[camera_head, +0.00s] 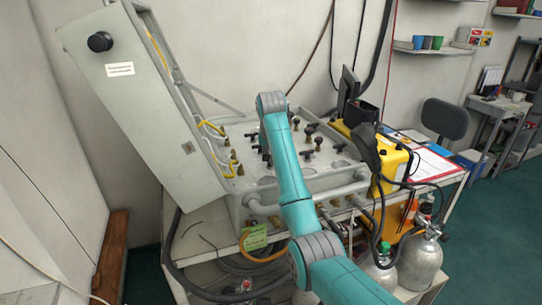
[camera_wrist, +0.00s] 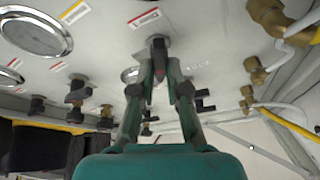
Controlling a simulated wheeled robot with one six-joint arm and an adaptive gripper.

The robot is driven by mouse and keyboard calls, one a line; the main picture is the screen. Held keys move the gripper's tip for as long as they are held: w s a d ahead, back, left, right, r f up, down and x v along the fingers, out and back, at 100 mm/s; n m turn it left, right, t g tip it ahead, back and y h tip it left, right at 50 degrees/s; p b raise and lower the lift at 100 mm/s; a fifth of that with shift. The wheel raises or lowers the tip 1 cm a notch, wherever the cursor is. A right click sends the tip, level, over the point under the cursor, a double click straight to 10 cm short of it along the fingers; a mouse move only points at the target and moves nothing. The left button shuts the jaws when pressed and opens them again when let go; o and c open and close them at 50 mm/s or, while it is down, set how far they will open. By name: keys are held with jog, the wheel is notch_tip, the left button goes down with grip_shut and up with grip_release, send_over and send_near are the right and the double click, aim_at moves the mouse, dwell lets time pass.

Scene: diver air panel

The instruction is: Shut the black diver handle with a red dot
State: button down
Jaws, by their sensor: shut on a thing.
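In the wrist view my gripper (camera_wrist: 159,70) has its two fingers drawn together on a dark handle (camera_wrist: 158,44) that stands out from the grey panel (camera_wrist: 110,42). The fingers cover much of this handle, and I cannot make out a red dot on it. Another dark handle (camera_wrist: 77,90), left of my gripper, seems to bear a small reddish mark. In the head view the panel box (camera_head: 262,184) stands on a table with several black handles on top, such as one (camera_head: 310,128) right of my arm. My gripper is hidden there behind my arm.
The grey box lid (camera_head: 135,95) stands open at the left. Brass fittings (camera_wrist: 267,14) and pale hoses are at the right in the wrist view. A yellow case (camera_head: 392,165) stands right of the panel, with gas cylinders (camera_head: 418,262) below.

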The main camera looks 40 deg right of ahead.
jog(key=m+g, duration=0.1)
jog(key=m, duration=0.2)
jog(key=m+g+h, duration=0.1)
jog(key=m, duration=0.2)
jog(key=shift+w+a+m+h, duration=0.15)
jog(key=shift+w+m+h, duration=0.05)
jog(key=shift+m+h, duration=0.1)
jog(key=m, duration=0.2)
jog(key=m+g, duration=0.1)
jog(key=m, duration=0.1)
jog(key=m+g, duration=0.1)
jog(key=m, duration=0.1)
jog(key=shift+w, duration=0.25)
jog(key=shift+f+g, duration=0.1)
jog(key=shift+g, duration=0.2)
jog(key=c, duration=1.2)
grip_release()
